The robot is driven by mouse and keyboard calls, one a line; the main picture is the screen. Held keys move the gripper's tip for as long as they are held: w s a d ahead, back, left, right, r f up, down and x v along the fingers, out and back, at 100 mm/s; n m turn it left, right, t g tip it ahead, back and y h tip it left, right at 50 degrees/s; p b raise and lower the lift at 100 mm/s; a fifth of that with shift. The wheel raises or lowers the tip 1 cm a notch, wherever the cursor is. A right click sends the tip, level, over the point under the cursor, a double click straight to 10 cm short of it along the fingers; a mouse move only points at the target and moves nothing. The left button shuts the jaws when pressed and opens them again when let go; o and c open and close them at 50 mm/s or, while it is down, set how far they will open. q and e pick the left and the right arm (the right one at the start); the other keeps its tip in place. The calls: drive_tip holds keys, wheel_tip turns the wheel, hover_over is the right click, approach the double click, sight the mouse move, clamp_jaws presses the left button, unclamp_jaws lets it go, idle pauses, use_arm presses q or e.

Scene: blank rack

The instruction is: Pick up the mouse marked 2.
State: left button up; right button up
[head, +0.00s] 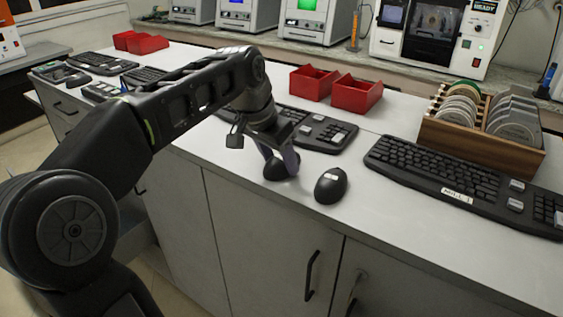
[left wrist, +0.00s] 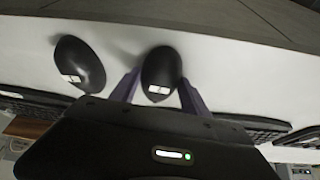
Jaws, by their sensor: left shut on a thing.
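Two black mice with small white labels lie near the front edge of the white counter. My left gripper (head: 283,168) reaches down from above, its purple-grey fingers shut on one mouse (head: 273,169). In the left wrist view that mouse (left wrist: 160,67) sits between the two fingers (left wrist: 158,92). It appears to be at counter level; I cannot tell whether it touches the surface. The other mouse (head: 331,185) stands free to the right in the head view, and to the left in the left wrist view (left wrist: 78,65). The marks on both labels are too small to read. My right gripper is not in view.
A black keyboard (head: 440,175) lies right of the free mouse, and another (head: 318,130) behind the gripper. Red bins (head: 356,94) and a wooden rack of discs (head: 480,146) stand farther back. The counter's front edge is close to both mice.

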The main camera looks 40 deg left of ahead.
sight(279, 157)
use_arm(q)
wheel_tip(279, 157, up, 10)
drive_tip(key=shift+r+p, duration=0.1)
drive_tip(key=shift+p, duration=0.95)
